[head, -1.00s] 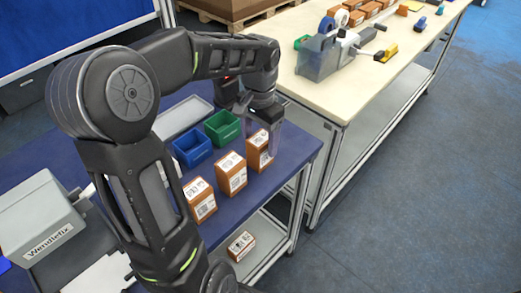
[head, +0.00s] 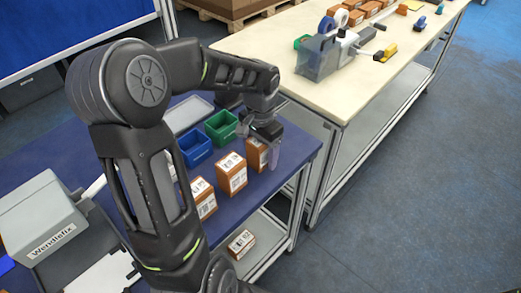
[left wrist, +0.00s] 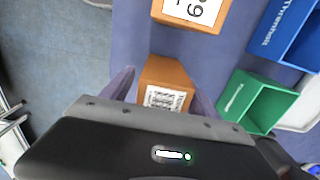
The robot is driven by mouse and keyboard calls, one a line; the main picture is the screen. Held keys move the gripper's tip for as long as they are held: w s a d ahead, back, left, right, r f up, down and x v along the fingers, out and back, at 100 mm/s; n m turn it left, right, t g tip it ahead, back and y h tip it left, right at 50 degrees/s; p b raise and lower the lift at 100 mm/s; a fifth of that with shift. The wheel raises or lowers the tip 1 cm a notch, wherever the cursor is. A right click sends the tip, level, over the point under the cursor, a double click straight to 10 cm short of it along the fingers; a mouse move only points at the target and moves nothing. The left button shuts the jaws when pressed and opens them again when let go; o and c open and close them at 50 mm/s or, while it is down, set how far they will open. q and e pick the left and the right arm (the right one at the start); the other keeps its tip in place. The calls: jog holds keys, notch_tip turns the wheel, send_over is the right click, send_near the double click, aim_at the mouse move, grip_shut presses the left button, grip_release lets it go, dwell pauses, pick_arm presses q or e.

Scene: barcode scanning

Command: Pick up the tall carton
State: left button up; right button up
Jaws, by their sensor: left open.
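Several brown cartons with white labels stand in a row on the blue table. The one at the right end (head: 254,152) is beside my left gripper (head: 270,158) and partly hidden by its fingers. In the left wrist view this carton (left wrist: 166,72) sits between the two open fingers (left wrist: 163,90), with gaps at its sides. The middle carton (head: 231,174) looks tall and stands clear of the gripper. Another carton (head: 204,199) is partly behind my arm. My right gripper is not in view.
A green bin (head: 221,127) and a blue bin (head: 194,146) stand behind the cartons. One carton (head: 241,244) lies on the lower shelf. A cream table (head: 340,100) stands beyond the blue table's right edge.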

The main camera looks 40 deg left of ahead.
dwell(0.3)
pick_arm(q)
grip_shut()
dwell(0.6)
